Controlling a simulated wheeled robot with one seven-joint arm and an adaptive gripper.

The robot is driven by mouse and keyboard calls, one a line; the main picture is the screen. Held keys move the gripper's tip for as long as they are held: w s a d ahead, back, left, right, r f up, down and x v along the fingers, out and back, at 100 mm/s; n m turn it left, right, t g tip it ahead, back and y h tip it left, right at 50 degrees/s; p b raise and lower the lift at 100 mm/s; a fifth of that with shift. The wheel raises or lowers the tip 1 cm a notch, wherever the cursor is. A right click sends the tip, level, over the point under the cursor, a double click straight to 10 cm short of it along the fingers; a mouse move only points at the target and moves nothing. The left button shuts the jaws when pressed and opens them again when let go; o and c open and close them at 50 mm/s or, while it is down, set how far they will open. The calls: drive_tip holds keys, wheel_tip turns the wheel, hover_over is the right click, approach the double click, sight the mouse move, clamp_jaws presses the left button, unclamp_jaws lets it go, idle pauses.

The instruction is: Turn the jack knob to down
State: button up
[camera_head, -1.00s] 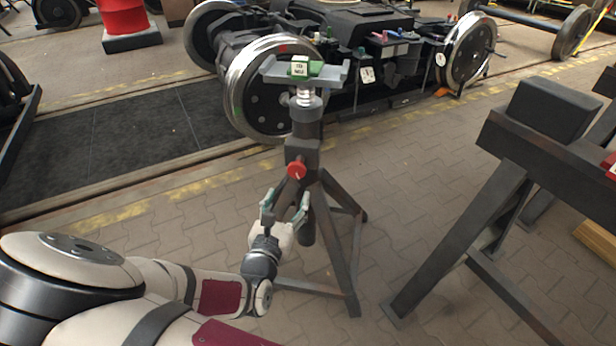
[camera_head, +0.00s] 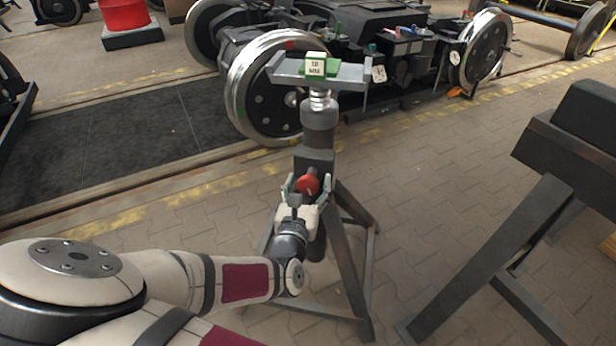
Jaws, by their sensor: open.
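The jack (camera_head: 318,143) is a dark upright post on splayed legs, with a grey cradle on top. Its red round knob (camera_head: 308,184) faces me, with a light mark on its face. My gripper (camera_head: 306,186) is open, its fingers on either side of the knob. I cannot tell whether the fingers touch it. A green block with a white label (camera_head: 316,65) sits in the cradle.
A bogie with wheels (camera_head: 275,88) stands behind the jack. A dark trestle (camera_head: 535,180) stands at the right. A red drum (camera_head: 123,16) is at the back left. Paved floor between jack and trestle is clear.

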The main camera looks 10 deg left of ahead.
drive_tip(key=shift+w, duration=0.35)
drive_tip(key=c, duration=1.1)
drive_tip(key=shift+c, duration=0.2)
drive_tip(key=shift+r+n+p, duration=0.15)
drive_tip(key=shift+n+p, duration=0.15)
drive_tip(key=shift+p, duration=0.35)
